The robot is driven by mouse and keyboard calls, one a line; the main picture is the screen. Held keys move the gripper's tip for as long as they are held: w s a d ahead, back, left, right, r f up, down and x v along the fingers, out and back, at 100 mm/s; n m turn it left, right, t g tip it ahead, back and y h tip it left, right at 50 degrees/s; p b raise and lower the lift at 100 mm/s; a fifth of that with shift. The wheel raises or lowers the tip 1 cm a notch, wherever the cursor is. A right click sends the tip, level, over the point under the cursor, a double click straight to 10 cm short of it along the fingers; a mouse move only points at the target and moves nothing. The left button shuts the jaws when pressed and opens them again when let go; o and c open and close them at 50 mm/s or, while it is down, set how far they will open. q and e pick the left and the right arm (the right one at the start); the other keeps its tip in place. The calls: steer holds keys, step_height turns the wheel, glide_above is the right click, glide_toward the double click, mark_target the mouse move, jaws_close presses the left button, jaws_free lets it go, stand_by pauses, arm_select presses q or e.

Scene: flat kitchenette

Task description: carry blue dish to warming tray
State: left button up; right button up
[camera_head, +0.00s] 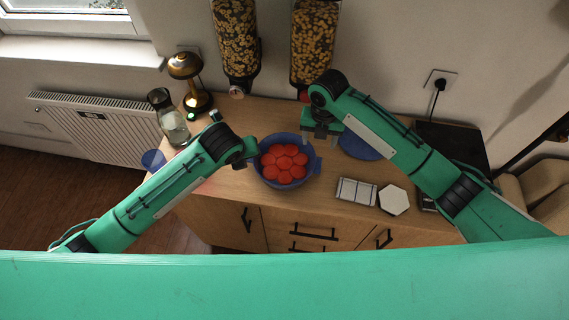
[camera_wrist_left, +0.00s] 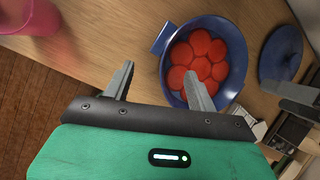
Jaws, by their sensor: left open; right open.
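The blue dish (camera_head: 284,182) is a round bowl with side handles, full of red round pieces, on the wooden counter. It also shows in the left wrist view (camera_wrist_left: 240,62). My left gripper (camera_wrist_left: 158,80) is open at its near side; one finger overlaps the dish in that view, the other is over bare wood. Contact cannot be told. In the head view its fingers are hidden behind my left arm. My right gripper (camera_head: 321,138) is open, pointing down just behind the dish's right side. A dark flat plate (camera_head: 455,142) at the back right may be the warming tray.
A blue round lid or plate (camera_head: 358,148) lies right of the dish. A white-framed tray (camera_head: 356,191) and white hexagon (camera_head: 394,200) lie at the front right. A glass jar (camera_head: 170,122), brass lamp (camera_head: 188,80) and pink container (camera_wrist_left: 52,32) are leftward. Two dispensers (camera_head: 235,40) hang behind.

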mark_target(251, 160)
arm_select(q)
steer(key=x, duration=0.9)
arm_select(e)
step_height(251, 160, down, 9)
steer(key=shift+f, duration=0.1)
arm_select(q)
jaws_close()
arm_select(e)
jaws_close()
